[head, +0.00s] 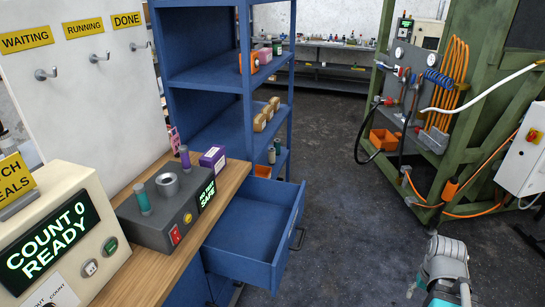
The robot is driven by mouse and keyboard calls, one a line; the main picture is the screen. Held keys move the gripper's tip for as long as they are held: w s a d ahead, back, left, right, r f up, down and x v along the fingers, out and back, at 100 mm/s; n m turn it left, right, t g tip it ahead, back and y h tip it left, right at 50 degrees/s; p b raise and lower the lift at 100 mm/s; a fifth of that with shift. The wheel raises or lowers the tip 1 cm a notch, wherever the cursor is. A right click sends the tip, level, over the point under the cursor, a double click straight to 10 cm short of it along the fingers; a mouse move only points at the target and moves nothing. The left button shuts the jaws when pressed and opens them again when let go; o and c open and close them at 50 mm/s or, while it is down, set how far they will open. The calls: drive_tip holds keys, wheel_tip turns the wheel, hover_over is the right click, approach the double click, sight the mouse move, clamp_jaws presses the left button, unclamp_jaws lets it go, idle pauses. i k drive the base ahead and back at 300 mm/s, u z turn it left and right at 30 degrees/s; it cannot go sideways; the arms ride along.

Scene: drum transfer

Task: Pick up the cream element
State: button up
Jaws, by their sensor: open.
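I cannot make out a separate cream element in the head view. A grey test box (165,212) with a lit "NO TEST SAFE" display stands on the wooden bench. It has a round metal socket (168,185) on top. A teal cylinder (142,200) stands upright at its front left, and a purple cylinder (185,158) stands upright at its back. Part of my arm (446,262) shows at the lower right, over the floor and apart from the bench. The fingers of my gripper cannot be seen.
A cream counter box (62,245) reads "COUNT 0 READY" at the left. A purple carton (213,158) stands behind the test box. A blue drawer (262,232) is pulled out beside the bench. The floor (345,225) between drawer and green frame (470,120) is clear.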

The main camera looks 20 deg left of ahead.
sight(271, 149)
drive_tip(key=i, duration=2.25)
drive_tip(key=u, duration=0.7)
drive_tip(key=i, duration=1.55)
drive_tip(key=u, duration=0.3)
